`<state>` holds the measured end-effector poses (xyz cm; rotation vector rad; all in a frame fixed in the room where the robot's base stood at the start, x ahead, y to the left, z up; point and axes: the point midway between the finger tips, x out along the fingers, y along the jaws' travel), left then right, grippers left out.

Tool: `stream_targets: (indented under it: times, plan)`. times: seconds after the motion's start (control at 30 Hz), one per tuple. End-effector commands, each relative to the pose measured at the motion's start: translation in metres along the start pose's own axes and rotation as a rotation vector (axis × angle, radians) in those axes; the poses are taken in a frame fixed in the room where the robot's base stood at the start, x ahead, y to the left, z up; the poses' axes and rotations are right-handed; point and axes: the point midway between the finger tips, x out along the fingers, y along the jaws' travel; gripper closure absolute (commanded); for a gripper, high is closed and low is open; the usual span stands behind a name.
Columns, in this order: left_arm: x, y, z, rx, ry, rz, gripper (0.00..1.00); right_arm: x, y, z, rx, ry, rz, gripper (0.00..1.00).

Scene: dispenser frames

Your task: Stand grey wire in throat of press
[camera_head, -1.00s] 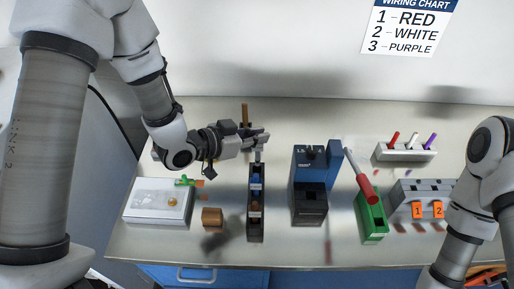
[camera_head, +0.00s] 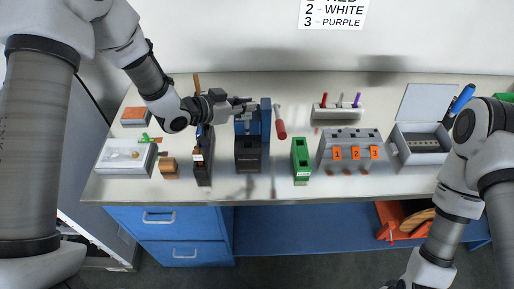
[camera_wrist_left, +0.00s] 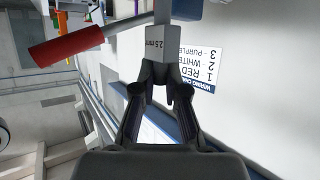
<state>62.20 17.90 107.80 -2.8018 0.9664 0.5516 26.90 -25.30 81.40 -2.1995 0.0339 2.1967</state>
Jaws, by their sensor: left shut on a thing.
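The press (camera_head: 248,160) has a dark front and a blue back with a tall blue plate, and stands mid-table. Its lever ends in a red handle (camera_head: 281,129), which also shows large in the left wrist view (camera_wrist_left: 66,47). My left gripper (camera_head: 246,104) is above the press, near the tall plate. It is shut on a grey piece marked "2.5 mm" (camera_wrist_left: 166,42), which I take as the grey wire. Its lower end and the throat cannot be made out clearly. My right arm comes in at right; its gripper is out of view.
To the right are a green holder (camera_head: 301,162), a grey numbered block (camera_head: 349,143), a pen rack (camera_head: 338,112) and an open case (camera_head: 424,143).

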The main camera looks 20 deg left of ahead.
Motion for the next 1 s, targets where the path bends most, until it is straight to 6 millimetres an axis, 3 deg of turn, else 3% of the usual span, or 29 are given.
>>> stream_targets:
  times: [0.1, 0.4, 0.8, 0.83, 0.87, 1.0]
  plan:
    - [0.010, 0.001, 0.026, -0.003, -0.007, 0.003, 1.00, -0.009, 0.000, 0.000, 0.000, 0.000, 0.000, 0.59]
    - [0.029, 0.002, 0.073, -0.001, -0.005, 0.002, 1.00, -0.023, 0.000, 0.001, 0.001, -0.001, 0.000, 0.59]
    - [0.035, 0.001, 0.085, 0.000, -0.001, 0.001, 1.00, -0.018, 0.000, 0.000, 0.001, -0.001, 0.000, 0.59]
    - [0.034, 0.001, 0.084, 0.000, -0.001, 0.001, 0.78, -0.019, 0.000, 0.000, 0.001, -0.001, 0.000, 0.59]
    - [0.034, 0.001, 0.084, 0.000, -0.001, 0.001, 0.67, -0.020, 0.000, 0.000, 0.001, -0.001, 0.000, 0.59]
    - [0.034, 0.001, 0.083, 0.000, -0.001, 0.001, 0.63, -0.020, 0.000, 0.000, 0.001, -0.001, 0.000, 0.59]
